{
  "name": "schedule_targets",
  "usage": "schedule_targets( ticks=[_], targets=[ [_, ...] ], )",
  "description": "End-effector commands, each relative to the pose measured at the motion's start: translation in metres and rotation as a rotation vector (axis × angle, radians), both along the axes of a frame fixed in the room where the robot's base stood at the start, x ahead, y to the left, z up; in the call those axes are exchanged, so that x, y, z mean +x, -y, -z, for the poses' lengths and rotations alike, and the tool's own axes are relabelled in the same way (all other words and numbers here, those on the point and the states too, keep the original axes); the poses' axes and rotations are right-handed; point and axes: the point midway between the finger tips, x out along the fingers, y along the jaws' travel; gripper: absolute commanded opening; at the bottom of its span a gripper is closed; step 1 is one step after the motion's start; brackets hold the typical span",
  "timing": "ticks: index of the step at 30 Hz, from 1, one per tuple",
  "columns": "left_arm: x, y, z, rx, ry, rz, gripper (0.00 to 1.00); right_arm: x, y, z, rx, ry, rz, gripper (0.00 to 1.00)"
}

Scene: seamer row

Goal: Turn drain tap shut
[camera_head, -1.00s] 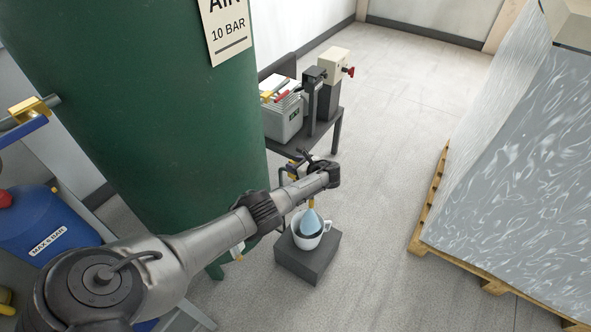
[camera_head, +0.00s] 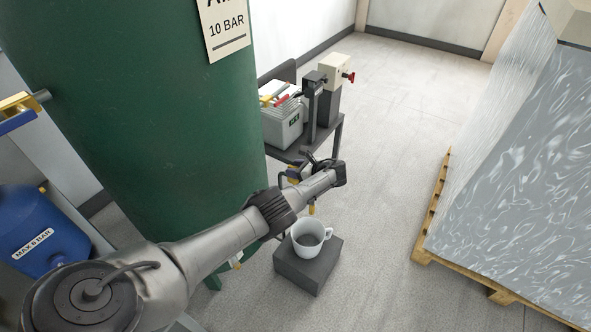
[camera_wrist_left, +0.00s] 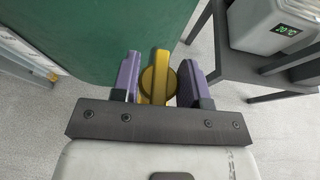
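The drain tap's yellow handle (camera_wrist_left: 158,80) shows in the left wrist view, in front of the green tank. My left gripper (camera_wrist_left: 158,82) has its two purple fingers on either side of this handle, with a gap visible on each side, so it looks open around it. In the head view the left gripper (camera_head: 291,176) is at the tank's lower right side, largely hidden behind my wrist. A yellow tap spout (camera_head: 311,209) points down above a white mug (camera_head: 323,237). No water shows between spout and mug. My right gripper is not in view.
The mug stands on a dark block (camera_head: 308,271) on the floor. The green tank (camera_head: 170,110) fills the left. A dark bench (camera_head: 337,130) holds a grey box and a device behind the tap. A wrapped pallet (camera_head: 510,180) stands at right, with clear floor between.

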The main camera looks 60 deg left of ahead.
Motion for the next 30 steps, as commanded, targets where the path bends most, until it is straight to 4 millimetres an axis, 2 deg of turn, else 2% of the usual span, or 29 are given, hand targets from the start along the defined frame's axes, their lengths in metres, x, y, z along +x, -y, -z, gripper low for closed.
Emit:
schedule_targets(
  ticks=[1,7,17,20,30],
  targets=[
    [0.000,0.000,0.000,0.000,0.001,0.000,0.45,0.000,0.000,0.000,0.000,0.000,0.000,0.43],
    [0.000,0.000,0.000,0.000,0.000,0.000,0.64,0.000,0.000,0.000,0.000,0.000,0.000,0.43],
    [0.002,0.004,-0.003,-0.001,0.001,0.001,0.65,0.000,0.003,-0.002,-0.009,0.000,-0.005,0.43],
    [0.007,0.014,-0.008,-0.001,0.001,0.001,0.65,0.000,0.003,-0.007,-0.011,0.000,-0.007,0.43],
    [0.035,0.069,-0.034,-0.001,0.002,0.003,0.65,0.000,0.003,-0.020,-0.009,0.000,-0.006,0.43]
  ],
)
